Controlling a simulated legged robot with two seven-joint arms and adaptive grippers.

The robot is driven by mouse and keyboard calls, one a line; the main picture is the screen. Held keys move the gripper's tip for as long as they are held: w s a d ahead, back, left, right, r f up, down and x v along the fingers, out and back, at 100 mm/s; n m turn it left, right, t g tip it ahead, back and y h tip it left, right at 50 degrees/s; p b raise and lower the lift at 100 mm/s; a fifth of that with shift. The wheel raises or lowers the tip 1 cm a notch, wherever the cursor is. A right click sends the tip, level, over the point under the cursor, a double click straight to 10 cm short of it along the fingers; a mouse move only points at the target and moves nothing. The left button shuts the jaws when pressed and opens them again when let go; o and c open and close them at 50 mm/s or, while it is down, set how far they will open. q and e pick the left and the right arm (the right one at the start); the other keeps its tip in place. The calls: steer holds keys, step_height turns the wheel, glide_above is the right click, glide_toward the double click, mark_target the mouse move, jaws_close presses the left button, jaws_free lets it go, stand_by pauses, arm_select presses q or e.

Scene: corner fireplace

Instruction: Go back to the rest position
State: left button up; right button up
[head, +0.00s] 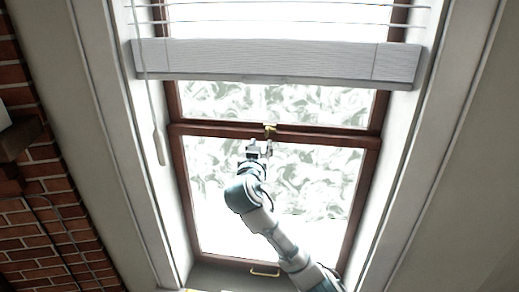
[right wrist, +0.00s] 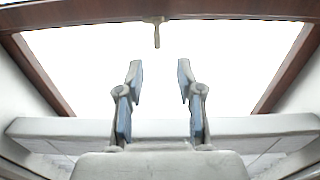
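My right arm reaches up from the lower right in the head view. My right gripper (head: 258,148) is in front of the window, just below a small brass latch (head: 270,130) on the brown middle rail. In the right wrist view my right gripper (right wrist: 160,70) has its two fingers apart with nothing between them. A brass fitting (right wrist: 157,32) hangs from the brown frame beyond the fingertips, apart from them. My left gripper is not in view.
The brown-framed window (head: 363,200) sits in a white recess. A blind (head: 280,62) hangs across its upper part. A cord with a pull (head: 160,147) hangs at the left. A brass handle (head: 265,273) is on the bottom rail. A brick wall (head: 50,215) stands at far left.

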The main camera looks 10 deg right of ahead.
steer(key=shift+s+a, duration=0.25)
steer(key=shift+s, duration=0.3)
